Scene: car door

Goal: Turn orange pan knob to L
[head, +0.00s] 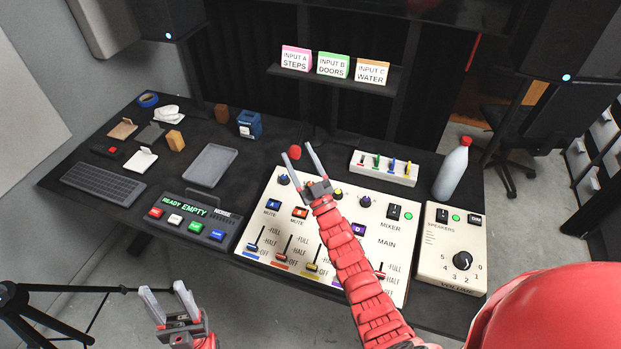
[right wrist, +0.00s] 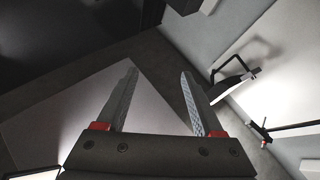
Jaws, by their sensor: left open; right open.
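The cream mixer panel (head: 330,232) lies on the black desk with a row of pan knobs along its top. The blue knob (head: 283,180), yellow knob (head: 338,192) and purple knob (head: 366,201) show; the orange knob is not visible, and my right gripper covers the spot between blue and yellow. My right gripper (head: 302,154) is open and empty over the panel's top edge, fingers pointing away; its open fingers also show in the right wrist view (right wrist: 158,95), with no knob there. My left gripper (head: 168,297) is open and empty in front of the desk, well away from the mixer.
A red round object (head: 295,153) is by the right fingertips. A switch box (head: 383,168) and white bottle (head: 452,170) stand at the right back, the speaker volume box (head: 452,245) at right. The sampler pad (head: 195,222) and grey tray (head: 210,165) lie left of the mixer.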

